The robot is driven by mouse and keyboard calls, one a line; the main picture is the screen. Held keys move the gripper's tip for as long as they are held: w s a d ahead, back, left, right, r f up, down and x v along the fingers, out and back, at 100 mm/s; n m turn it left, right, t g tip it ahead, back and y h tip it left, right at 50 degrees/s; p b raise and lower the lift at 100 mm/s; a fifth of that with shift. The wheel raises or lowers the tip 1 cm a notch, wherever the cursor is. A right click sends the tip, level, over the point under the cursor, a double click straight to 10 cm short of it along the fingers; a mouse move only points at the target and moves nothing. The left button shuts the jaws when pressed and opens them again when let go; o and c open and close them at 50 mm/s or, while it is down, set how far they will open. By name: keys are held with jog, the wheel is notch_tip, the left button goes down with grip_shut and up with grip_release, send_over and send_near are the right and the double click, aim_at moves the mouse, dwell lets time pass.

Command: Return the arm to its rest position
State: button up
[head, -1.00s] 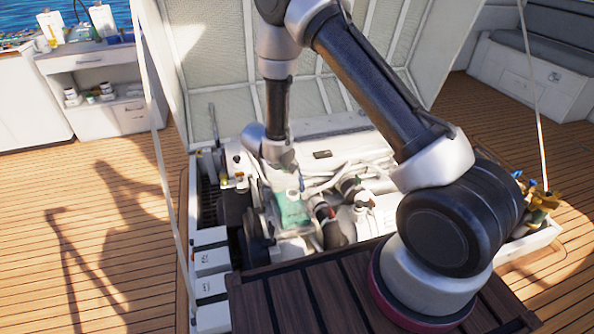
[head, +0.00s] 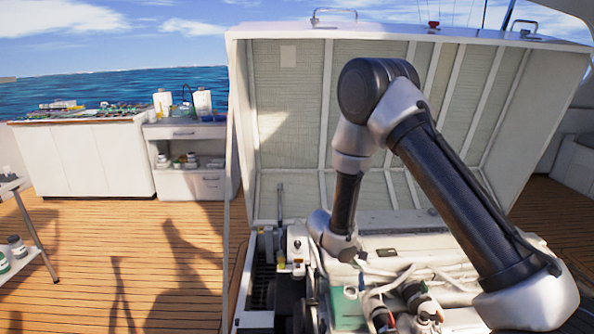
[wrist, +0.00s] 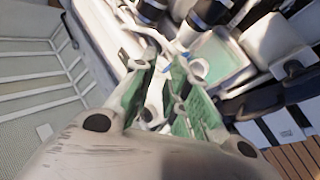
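My arm (head: 455,195) rises on the right in the head view, bends at a high elbow and comes down over the open engine bay. Its wrist (head: 335,235) is low above the left part of the bay. In the wrist view my gripper (wrist: 165,98) has its two green-padded fingers apart, with a gap between them. I see nothing held; a white hose and engine parts show beyond the fingers. In the head view the fingers cannot be made out clearly. A pale green box (head: 347,308) lies just below the wrist; it also shows beyond the fingers in the wrist view (wrist: 218,58).
The raised hatch lid (head: 290,130) stands behind the arm. Hoses and engine parts (head: 420,290) crowd the bay close around the gripper. A white cabinet (head: 85,160) and a shelf unit (head: 185,183) stand at the back left. The deck (head: 130,260) to the left is open.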

jog(key=s+d+r+g, duration=0.3)
jog(key=s+d+r, duration=0.3)
jog(key=s+r, duration=0.15)
jog(key=s+d+r+g, duration=0.2)
jog(key=s+d+r, duration=0.4)
jog(key=r, duration=0.3)
jog(key=s+d+r+m+t+y, duration=0.2)
jog(key=s+r+m+t+y, duration=0.2)
jog(key=s+r, duration=1.5)
jog(key=r+t+y, duration=0.1)
jog(key=y, duration=0.1)
jog(key=shift+d+r+m+y, duration=0.15)
jog(key=shift+r+m+y, duration=0.15)
